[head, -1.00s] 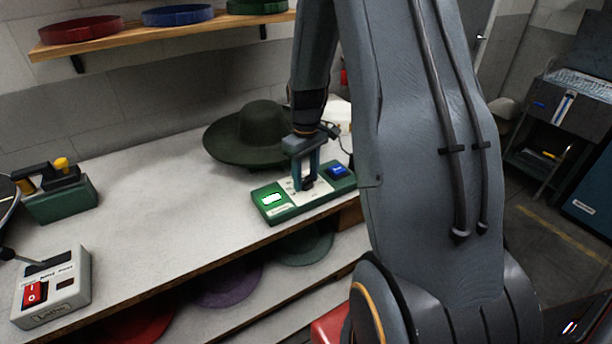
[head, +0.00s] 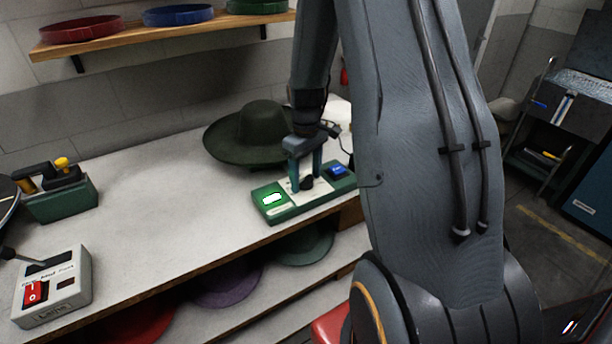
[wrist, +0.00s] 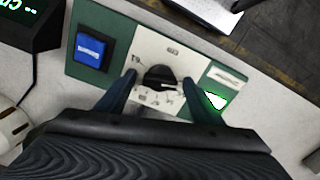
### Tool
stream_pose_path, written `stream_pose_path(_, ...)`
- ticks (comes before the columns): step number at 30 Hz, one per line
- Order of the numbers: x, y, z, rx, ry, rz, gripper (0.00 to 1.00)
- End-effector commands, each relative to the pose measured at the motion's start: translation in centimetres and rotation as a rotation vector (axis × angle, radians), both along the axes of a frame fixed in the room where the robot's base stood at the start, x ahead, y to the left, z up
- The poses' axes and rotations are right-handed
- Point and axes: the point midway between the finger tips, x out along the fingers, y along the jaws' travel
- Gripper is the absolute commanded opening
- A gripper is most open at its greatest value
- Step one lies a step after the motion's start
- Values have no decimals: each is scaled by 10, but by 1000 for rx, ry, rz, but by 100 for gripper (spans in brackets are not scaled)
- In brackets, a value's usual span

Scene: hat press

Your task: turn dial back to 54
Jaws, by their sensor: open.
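The dial (wrist: 160,78) is a black knob on a pale plate in the middle of a green control box. In the head view the dial (head: 307,183) shows between my fingers. My gripper (head: 305,186) points down over the box, open, with one finger on each side of the dial. In the wrist view my gripper (wrist: 160,84) has clear gaps between its fingers and the knob. The box (head: 289,210) has a lit green display (head: 272,199) at one end and a blue button (head: 338,170) at the other. The numbers are too small to read.
A dark green felt hat (head: 250,135) lies just behind the box. A grey switch box (head: 52,287) with a red switch and a green device (head: 58,200) stand at the left. The middle of the bench (head: 160,190) is clear. A shelf (head: 150,40) hangs above.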

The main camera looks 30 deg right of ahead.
Motion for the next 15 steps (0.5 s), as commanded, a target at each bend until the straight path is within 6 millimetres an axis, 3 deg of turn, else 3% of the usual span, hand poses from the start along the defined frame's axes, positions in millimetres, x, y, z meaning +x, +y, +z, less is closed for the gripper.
stream_pose_path(5, 1, 0, 8, 0, -2, 0, 61)
stream_pose_path(15, 1, 0, 56, -1, -3, 0, 61)
